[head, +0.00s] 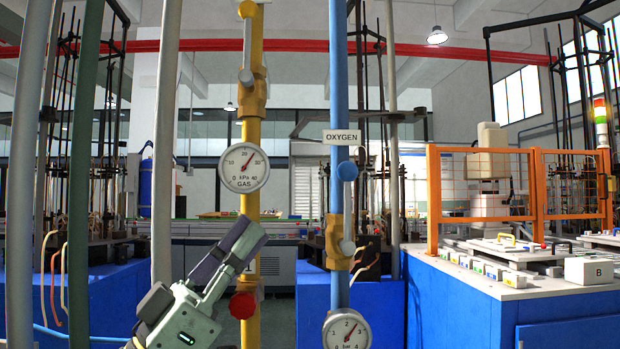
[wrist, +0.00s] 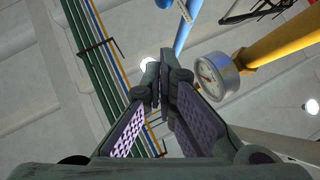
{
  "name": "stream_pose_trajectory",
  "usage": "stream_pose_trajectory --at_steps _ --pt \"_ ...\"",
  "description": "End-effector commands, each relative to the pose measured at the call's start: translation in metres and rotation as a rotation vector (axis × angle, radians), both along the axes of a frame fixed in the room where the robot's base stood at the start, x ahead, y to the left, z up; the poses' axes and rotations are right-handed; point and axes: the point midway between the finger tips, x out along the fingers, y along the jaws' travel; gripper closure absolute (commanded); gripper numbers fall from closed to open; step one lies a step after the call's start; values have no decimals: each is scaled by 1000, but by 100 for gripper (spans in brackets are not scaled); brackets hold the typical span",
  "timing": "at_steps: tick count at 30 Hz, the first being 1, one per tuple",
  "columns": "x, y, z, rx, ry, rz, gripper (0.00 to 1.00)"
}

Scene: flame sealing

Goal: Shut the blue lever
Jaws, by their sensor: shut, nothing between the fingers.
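The blue OXYGEN pipe (head: 338,100) stands upright right of centre in the head view. I cannot tell the lever's exact setting. My gripper (head: 250,238) is shut and empty, angled up and right. It appears in front of the yellow GAS pipe (head: 250,120), left of the brass valve and apart from it. In the wrist view my gripper (wrist: 161,68) points upward, with part of the blue pipe (wrist: 186,28) beyond its tips.
The yellow pipe has a gauge (head: 244,168), an upper valve with a grey lever (head: 246,45) and a red knob (head: 242,305). Another gauge (head: 347,329) sits low on the blue pipe. Grey pipes (head: 166,150) stand left. A blue workbench (head: 460,300) is at right.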

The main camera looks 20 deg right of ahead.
Motion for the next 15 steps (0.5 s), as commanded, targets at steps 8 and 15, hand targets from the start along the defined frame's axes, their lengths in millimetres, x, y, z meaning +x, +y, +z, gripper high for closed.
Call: stream_pose_trajectory --at_steps 8,15 --pt "1 -4 7 0 0 0 100" --pt "6 -32 43 -1 -2 -1 100"
